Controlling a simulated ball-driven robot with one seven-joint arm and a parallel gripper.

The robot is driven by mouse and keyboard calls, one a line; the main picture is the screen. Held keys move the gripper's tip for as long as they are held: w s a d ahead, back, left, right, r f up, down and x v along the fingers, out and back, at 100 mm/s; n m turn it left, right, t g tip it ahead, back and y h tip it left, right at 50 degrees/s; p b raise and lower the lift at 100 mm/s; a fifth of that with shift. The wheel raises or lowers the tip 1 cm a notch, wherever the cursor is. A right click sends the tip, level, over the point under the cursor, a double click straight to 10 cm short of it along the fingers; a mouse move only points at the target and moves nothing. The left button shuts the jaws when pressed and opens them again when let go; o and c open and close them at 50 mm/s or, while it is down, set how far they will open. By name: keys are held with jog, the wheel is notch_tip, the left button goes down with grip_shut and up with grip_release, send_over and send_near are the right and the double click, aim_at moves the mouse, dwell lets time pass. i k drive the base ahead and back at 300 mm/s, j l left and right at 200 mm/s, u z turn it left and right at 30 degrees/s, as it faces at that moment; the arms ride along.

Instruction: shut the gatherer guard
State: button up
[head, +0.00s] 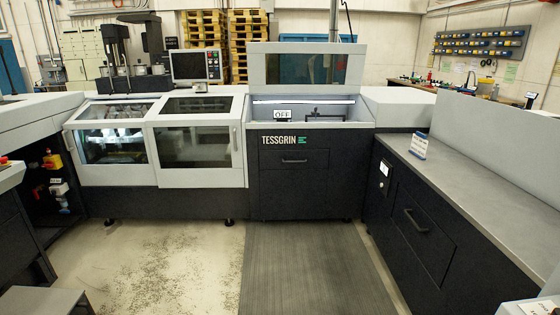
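A grey machine marked TESSGRIN (287,140) stands ahead. Over its middle section, a grey guard with a tinted window (306,68) stands raised. The bay (325,112) under it is open and lit, with a small OFF sign (283,114) inside. To the left, two grey windowed guards are down: the left-hand guard (110,176) and the guard beside it (200,176), each with an upright handle. No readable label tells which guard is the gatherer's. My gripper is not in view.
A grey ribbed mat (315,275) lies on the clear floor before the machine. A long counter (470,185) runs along the right. A low grey step (45,301) is at bottom left. A monitor (190,66) stands behind the left guards.

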aim_at(273, 68)
jog(key=i, duration=1.9)
jog(key=i+j, duration=0.1)
jog(key=i, duration=0.75)
jog(key=i+j, duration=0.15)
jog(key=i, duration=0.75)
